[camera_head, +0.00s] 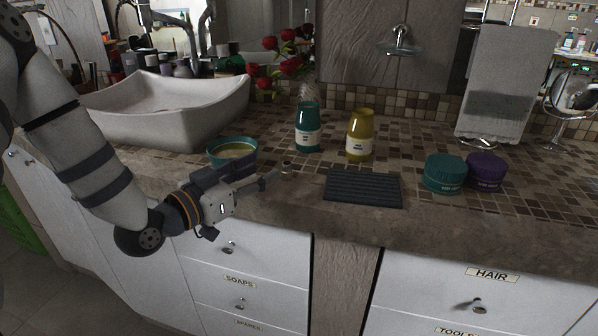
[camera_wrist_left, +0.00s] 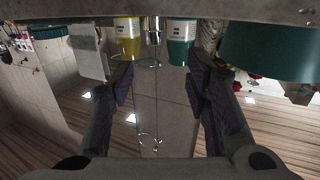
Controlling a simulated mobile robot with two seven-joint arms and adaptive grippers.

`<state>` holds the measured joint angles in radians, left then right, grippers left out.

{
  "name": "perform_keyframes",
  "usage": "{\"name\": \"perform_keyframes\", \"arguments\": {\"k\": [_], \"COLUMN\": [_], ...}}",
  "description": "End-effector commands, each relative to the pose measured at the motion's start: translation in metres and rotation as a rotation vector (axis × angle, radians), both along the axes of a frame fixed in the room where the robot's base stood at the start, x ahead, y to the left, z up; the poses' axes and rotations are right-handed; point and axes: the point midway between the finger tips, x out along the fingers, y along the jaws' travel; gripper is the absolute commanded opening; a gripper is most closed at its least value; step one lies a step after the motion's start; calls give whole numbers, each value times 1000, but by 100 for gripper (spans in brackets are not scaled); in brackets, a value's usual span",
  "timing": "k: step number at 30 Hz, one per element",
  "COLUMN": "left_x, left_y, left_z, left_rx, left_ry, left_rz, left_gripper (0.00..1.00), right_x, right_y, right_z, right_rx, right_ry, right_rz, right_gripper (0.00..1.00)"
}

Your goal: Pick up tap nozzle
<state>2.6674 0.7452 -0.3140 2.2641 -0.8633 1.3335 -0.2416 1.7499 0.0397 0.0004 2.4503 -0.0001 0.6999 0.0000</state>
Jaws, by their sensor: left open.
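The tap nozzle appears to be the small metallic piece (camera_head: 287,168) standing on the tiled counter, just beyond my left fingertips in the head view. In the left wrist view, which is upside down, a shiny upright metal piece (camera_wrist_left: 153,38) shows between the fingers and looks like the same nozzle. My left gripper (camera_head: 272,178) is open and empty, reaching low over the counter's front edge and pointing right. Its spread fingers also show in the left wrist view (camera_wrist_left: 160,82). I cannot tell the exact gap to the nozzle. My right gripper is out of view.
A teal bowl (camera_head: 232,150) stands close behind the left gripper. Teal (camera_head: 308,127) and yellow (camera_head: 359,134) bottles stand behind the nozzle. A dark ribbed mat (camera_head: 362,187) lies to the right, then teal (camera_head: 444,173) and purple (camera_head: 486,171) jars. A white basin (camera_head: 165,108) is at left.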

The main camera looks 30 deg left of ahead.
Motion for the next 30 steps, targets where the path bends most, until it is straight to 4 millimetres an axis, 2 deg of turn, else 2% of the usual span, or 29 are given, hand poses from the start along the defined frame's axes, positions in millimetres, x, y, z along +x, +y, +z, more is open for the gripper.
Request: {"name": "perform_keyframes", "arguments": {"k": [1, 5, 11, 13, 16, 21, 22, 27, 30], "left_x": [10, 27, 59, 70, 77, 78, 78, 77, 77], "left_y": [-2, -5, -17, -18, -20, -20, -20, -20, -20], "left_z": [-9, -8, -25, -22, -19, -17, -17, -17, -17], "left_rx": [1, 2, 0, 3, 0, -1, 0, 0, -1], "left_ry": [12, 10, 14, 10, 6, 4, 4, 4, 5], "left_rz": [-2, -1, -1, -1, -1, 0, 0, 0, 0], "left_gripper": [44, 44, 44, 44, 44, 44, 41, 3, 0], "right_x": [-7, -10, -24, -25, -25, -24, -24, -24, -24], "right_y": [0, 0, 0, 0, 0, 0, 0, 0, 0], "right_z": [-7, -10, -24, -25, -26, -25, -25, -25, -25], "right_rx": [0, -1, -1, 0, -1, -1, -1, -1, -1], "right_ry": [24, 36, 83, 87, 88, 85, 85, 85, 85], "right_rz": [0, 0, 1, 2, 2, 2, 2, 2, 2], "right_gripper": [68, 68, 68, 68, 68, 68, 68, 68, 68]}}
